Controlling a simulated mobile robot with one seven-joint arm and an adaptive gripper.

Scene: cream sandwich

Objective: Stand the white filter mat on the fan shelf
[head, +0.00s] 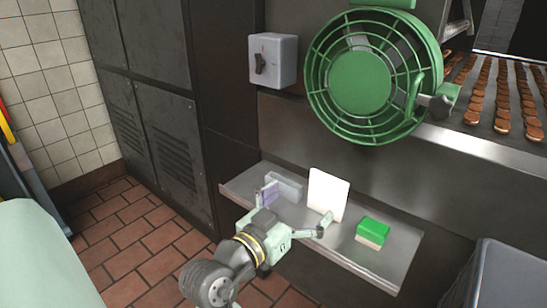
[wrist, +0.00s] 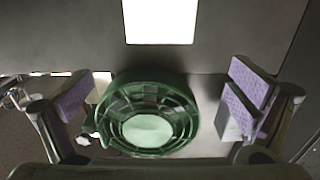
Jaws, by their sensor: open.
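The white filter mat (head: 328,190) stands roughly upright on the metal fan shelf (head: 400,262), below the green fan. In the wrist view the mat (wrist: 160,20) is a bright white panel at the top edge, partly out of frame. My gripper (head: 296,207) is open over the shelf, its fingers spread wide. In the head view its right finger overlaps the mat's lower right corner. I cannot tell whether it touches. In the wrist view nothing is between the finger pads (wrist: 160,97) at close range. Whether the mat leans on the wall is unclear.
The green caged fan (head: 362,82) is mounted above the shelf and also shows in the wrist view (wrist: 147,128). A grey block (head: 286,184) lies left of the mat, and a green-and-white sponge (head: 372,232) right. A switch box (head: 272,60) is on the wall. A grey bin (head: 500,275) stands lower right.

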